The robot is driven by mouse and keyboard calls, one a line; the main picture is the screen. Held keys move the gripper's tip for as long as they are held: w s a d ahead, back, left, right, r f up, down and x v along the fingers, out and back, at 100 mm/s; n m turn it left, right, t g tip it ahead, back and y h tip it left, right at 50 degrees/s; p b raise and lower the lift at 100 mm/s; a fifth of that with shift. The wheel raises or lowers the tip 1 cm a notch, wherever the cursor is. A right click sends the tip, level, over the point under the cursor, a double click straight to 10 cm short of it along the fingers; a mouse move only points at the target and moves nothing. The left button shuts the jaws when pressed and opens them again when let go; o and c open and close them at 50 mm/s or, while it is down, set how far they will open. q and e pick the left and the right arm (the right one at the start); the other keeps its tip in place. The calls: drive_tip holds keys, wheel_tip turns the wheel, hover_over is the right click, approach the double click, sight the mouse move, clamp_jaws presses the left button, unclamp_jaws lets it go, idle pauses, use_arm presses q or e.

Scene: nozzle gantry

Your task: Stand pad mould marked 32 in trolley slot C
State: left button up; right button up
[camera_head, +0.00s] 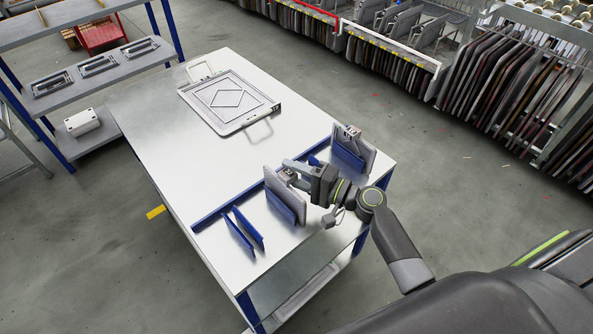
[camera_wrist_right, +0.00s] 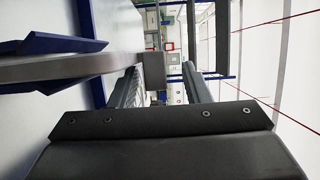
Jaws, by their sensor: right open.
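A grey plate-like mould (camera_head: 279,190) stands on edge between blue dividers (camera_head: 283,207) near the front of the table. Another grey mould (camera_head: 354,151) stands in a slot to its right; I cannot read a 32 or a slot letter on either. My right gripper (camera_head: 289,173) is open at the top of the nearer mould, around or beside its top block; I cannot tell which. In the right wrist view, the gripper's two fingers (camera_wrist_right: 160,85) are apart, and a grey plate edge (camera_wrist_right: 70,67) and blue divider (camera_wrist_right: 45,44) show at left. My left gripper is out of view.
A flat frame with a diamond pattern (camera_head: 230,100) and wire handles lies at the table's back. Two blue dividers (camera_head: 245,228) at front left have an empty gap. The table's middle (camera_head: 205,165) is clear. Shelves (camera_head: 97,68) stand at left, full racks (camera_head: 515,85) at right.

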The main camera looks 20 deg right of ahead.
drive_tip(key=b+v, duration=0.7)
drive_tip(key=v, duration=1)
drive_tip(key=shift+d, duration=0.2)
drive_tip(key=shift+s, duration=0.1)
